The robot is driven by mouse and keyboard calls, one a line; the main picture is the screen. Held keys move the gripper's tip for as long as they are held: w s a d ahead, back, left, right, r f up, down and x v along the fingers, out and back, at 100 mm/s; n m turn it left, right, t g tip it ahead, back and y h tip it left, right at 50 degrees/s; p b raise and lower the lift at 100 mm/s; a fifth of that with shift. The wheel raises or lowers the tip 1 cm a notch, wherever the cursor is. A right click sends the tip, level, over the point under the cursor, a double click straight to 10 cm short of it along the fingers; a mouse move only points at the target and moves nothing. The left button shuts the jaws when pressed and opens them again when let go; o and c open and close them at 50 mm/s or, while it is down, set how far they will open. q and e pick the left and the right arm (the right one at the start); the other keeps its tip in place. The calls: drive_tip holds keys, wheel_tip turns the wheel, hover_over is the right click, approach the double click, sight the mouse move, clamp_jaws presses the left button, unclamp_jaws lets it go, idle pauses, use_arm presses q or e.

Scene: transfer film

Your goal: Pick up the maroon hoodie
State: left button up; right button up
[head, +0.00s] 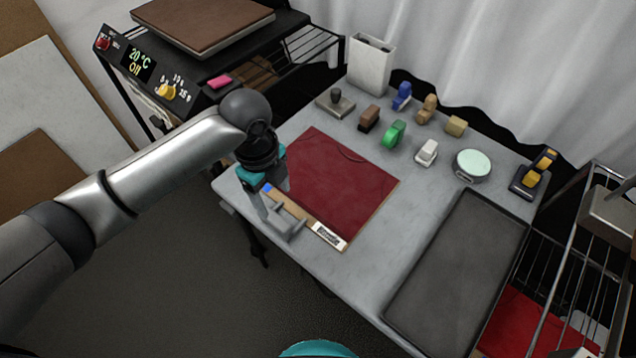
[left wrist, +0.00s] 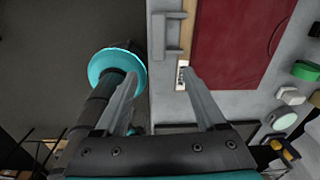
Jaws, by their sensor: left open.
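The maroon hoodie (head: 340,180) lies flat as a folded panel on a thin brown board at the near left part of the table. It also shows at the top right of the left wrist view (left wrist: 228,40). My left gripper (head: 272,195) is open and empty, pointing down by the hoodie's near left edge. In the left wrist view its two fingers (left wrist: 159,75) stand wide apart, the right one close to the board's white label (left wrist: 182,74). A grey bracket (head: 288,222) sits at the board's near edge.
A dark tray (head: 458,275) lies on the table's right. Several small blocks and stamps, a round pale-topped tin (head: 473,165) and a white bin (head: 371,65) stand along the back. A heat press (head: 165,80) is at the left, a wire rack (head: 570,270) at the right.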

sight(274, 217)
use_arm(q)
drive_tip(key=shift+m+y, duration=0.3)
drive_tip(key=shift+m, duration=0.3)
drive_tip(key=f, duration=0.3)
drive_tip(key=a+f+b, duration=0.1)
drive_tip(key=f, duration=0.2)
drive_tip(key=f+b, duration=0.1)
drive_tip(key=f, duration=0.2)
drive_tip(key=shift+w+a, duration=0.25)
drive_tip(key=shift+w, duration=0.1)
drive_tip(key=shift+w+f+b, duration=0.2)
drive_tip(key=shift+f+b, duration=0.35)
drive_tip(key=shift+f, duration=0.75)
drive_tip(key=shift+w+f+b, duration=0.15)
drive_tip(key=shift+f+b, duration=0.35)
drive_tip(key=shift+f, duration=0.8)
drive_tip(key=shift+c, duration=0.2)
clamp_jaws()
